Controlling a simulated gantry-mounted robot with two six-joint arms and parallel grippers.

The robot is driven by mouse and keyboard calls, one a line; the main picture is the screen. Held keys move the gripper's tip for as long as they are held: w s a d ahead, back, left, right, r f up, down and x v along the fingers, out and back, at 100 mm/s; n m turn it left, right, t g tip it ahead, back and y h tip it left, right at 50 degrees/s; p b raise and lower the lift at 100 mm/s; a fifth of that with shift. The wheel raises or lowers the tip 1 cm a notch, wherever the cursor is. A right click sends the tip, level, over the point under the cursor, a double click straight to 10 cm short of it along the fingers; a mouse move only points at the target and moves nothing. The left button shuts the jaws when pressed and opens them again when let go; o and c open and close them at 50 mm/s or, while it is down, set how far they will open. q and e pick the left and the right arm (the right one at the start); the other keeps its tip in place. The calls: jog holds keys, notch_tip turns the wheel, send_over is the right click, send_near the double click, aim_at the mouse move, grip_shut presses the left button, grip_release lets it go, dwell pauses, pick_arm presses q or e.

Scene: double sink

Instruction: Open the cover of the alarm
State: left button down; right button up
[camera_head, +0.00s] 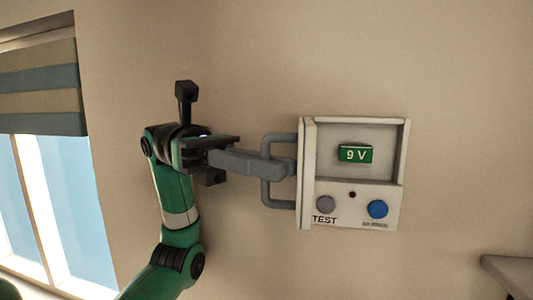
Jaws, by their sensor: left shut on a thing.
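The alarm (390,202) is a pale box on the wall, right of centre. Its front shows a recess with a green "9 V" label (355,154), a grey TEST button (325,204), a small red light and a blue button (377,209). The cover (307,185) shows nearly edge-on at the box's left side, standing open from the front. Its grey loop handle (267,190) points left. My left gripper (280,167) reaches from the left and is shut on the handle; its fingertips partly hide the handle's middle. My right gripper is not in view.
A window (50,185) with a striped blind (40,80) is at the left. A pale ledge (510,270) juts in at the lower right. The wall above and right of the alarm is clear.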

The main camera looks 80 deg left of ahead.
pick_arm(q)
jog(key=shift+s+a+r, duration=0.1)
jog(key=shift+s+a, duration=0.05)
dwell(0.3)
jog(key=c, duration=1.2)
grip_release()
